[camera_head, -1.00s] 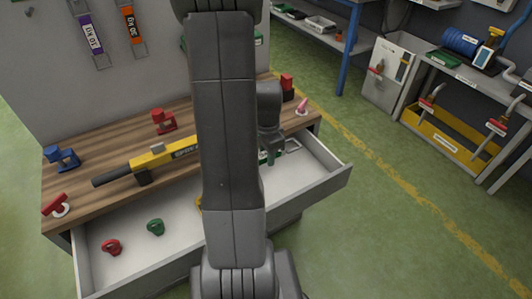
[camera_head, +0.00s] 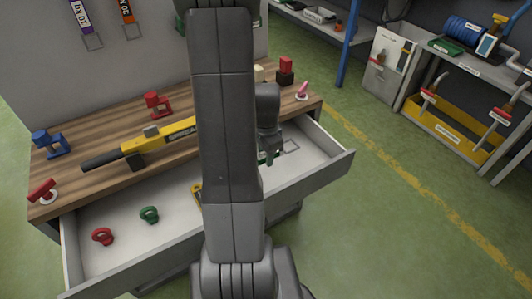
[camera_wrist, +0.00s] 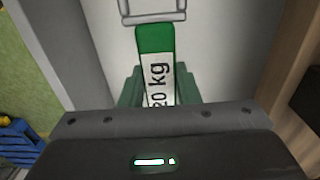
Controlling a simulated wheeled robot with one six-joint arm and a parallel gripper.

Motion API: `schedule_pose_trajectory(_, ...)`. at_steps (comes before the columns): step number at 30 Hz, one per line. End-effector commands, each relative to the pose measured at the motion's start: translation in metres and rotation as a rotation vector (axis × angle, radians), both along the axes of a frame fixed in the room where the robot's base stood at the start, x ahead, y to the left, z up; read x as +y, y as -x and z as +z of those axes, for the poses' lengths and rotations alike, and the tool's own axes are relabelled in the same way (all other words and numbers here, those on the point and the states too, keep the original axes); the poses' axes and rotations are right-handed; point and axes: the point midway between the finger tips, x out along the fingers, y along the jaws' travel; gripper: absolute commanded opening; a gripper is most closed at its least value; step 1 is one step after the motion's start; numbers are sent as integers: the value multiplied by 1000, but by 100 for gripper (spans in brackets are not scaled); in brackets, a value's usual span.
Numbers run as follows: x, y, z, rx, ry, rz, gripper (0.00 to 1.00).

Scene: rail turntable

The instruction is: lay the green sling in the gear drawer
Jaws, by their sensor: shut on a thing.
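The gear drawer (camera_head: 331,163) stands pulled open below the wooden bench top. My gripper (camera_head: 268,155) is over the right part of the drawer, partly hidden behind my arm. In the wrist view my gripper (camera_wrist: 158,92) is shut on the green sling (camera_wrist: 154,42), which has a white "20 kg" label and a metal buckle at its far end. The sling lies against the pale drawer floor in that view; I cannot tell whether it touches it. In the head view only a little green of the sling and its buckle (camera_head: 291,146) show.
A red shackle (camera_head: 103,236), a green shackle (camera_head: 149,214) and a partly hidden yellow item (camera_head: 197,193) lie in the drawer. A yellow spreader bar (camera_head: 150,144), a blue shackle (camera_head: 50,144) and red pieces are on the bench top (camera_head: 90,187).

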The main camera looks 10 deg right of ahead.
Motion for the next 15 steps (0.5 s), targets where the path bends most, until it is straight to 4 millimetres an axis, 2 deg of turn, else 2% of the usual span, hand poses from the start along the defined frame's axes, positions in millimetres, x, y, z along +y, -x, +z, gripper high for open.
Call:
schedule_pose_trajectory(1,0,0,-8,0,0,0,6)
schedule_pose_trajectory(15,0,0,-45,-1,0,0,6)
